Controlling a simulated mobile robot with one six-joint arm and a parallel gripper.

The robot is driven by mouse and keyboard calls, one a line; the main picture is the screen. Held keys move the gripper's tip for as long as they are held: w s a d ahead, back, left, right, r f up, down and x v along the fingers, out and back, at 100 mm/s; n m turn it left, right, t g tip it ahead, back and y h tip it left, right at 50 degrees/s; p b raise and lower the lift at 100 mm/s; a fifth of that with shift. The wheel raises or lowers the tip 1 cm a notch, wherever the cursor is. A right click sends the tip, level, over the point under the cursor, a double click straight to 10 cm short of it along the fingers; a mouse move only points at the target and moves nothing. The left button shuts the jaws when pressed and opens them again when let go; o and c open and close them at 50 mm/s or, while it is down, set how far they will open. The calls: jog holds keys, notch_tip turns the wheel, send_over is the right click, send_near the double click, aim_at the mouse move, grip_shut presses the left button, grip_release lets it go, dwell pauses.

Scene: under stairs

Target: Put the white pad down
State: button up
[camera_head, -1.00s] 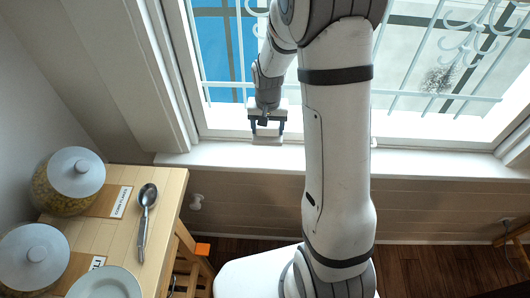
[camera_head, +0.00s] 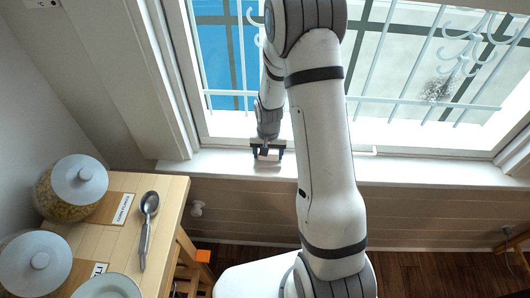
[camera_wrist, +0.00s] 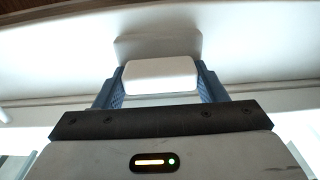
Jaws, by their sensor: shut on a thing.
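My gripper (camera_head: 266,150) is at the white window sill, left of my upper arm in the head view. In the wrist view its two blue fingers (camera_wrist: 160,92) are shut on the white pad (camera_wrist: 160,72), one on each side. The pad is a small white block with rounded corners. A shadow lies on the white sill (camera_wrist: 60,62) just beyond the pad. I cannot tell whether the pad touches the sill. In the head view the pad is small and hard to make out between the fingers.
The window with its pale metal grille (camera_head: 400,103) stands right behind the sill (camera_head: 420,171). The sill is clear to the right.

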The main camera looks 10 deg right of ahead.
jog(key=o, duration=1.4)
jog(key=shift+c, duration=0.2)
jog(key=shift+r, duration=0.1)
notch_tip(320, 180, up, 12)
jog(key=s+r+n+t, duration=0.1)
jog(key=s+r, duration=0.6)
jog(key=s, duration=0.4)
jog(key=s+a+r+n+t, duration=0.1)
jog(key=s+r+n, duration=0.1)
jog(key=s+r, duration=0.6)
jog(key=s, duration=0.2)
jog(key=shift+s+r+n+b, duration=0.2)
jog(key=shift+s+n+b, duration=0.1)
jog(key=shift+s+b, duration=0.05)
jog(key=shift+c, duration=0.2)
